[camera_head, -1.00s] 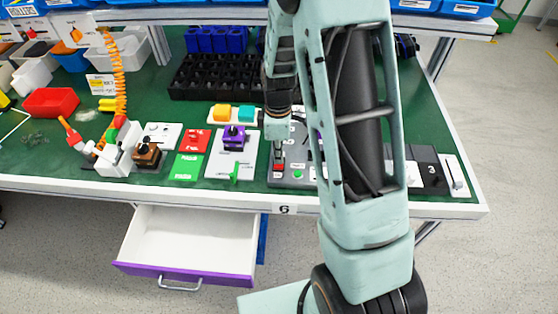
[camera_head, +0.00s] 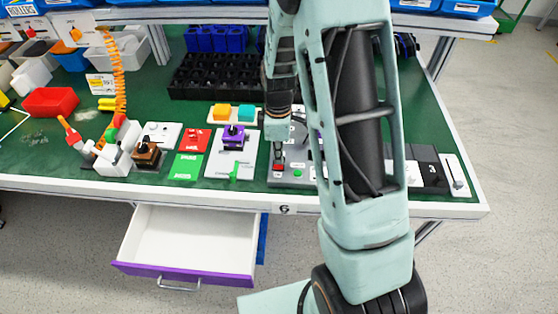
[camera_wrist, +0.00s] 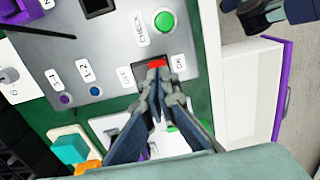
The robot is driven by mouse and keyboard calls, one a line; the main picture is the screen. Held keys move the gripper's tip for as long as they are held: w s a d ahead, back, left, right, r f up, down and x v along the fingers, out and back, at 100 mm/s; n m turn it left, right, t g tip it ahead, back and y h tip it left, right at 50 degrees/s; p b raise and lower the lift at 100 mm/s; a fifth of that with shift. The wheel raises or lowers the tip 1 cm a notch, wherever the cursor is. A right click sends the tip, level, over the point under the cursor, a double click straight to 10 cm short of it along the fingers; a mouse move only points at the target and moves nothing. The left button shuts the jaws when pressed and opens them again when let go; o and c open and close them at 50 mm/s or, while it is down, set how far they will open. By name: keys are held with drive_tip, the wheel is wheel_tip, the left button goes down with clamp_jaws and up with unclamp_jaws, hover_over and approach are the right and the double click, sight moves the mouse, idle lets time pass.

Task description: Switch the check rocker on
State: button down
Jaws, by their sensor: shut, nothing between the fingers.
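The grey control panel (camera_head: 272,182) lies near the front edge of the bench. A red rocker (camera_wrist: 157,63) in a dark frame is set in it, beside a round green button (camera_wrist: 164,21) and a label reading CHECK (camera_wrist: 140,28). My gripper (camera_wrist: 159,74) is shut and empty, its fingertips right at the red rocker and covering part of it. Whether they touch it I cannot tell. In the head view my gripper (camera_head: 279,158) points down over the rocker. The rocker's tilt is not clear.
A board with a purple switch (camera_head: 234,134) and green lever stands left of the panel. A white drawer (camera_head: 190,240) hangs open below the bench. A black rack (camera_head: 215,78) sits behind. My arm hides the panel's right part.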

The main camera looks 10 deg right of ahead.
drive_tip(key=shift+f+b, duration=0.65)
drive_tip(key=shift+f, duration=0.2)
idle(0.3)
drive_tip(key=shift+r+p, duration=2.25)
drive_tip(key=shift+r, duration=1.3)
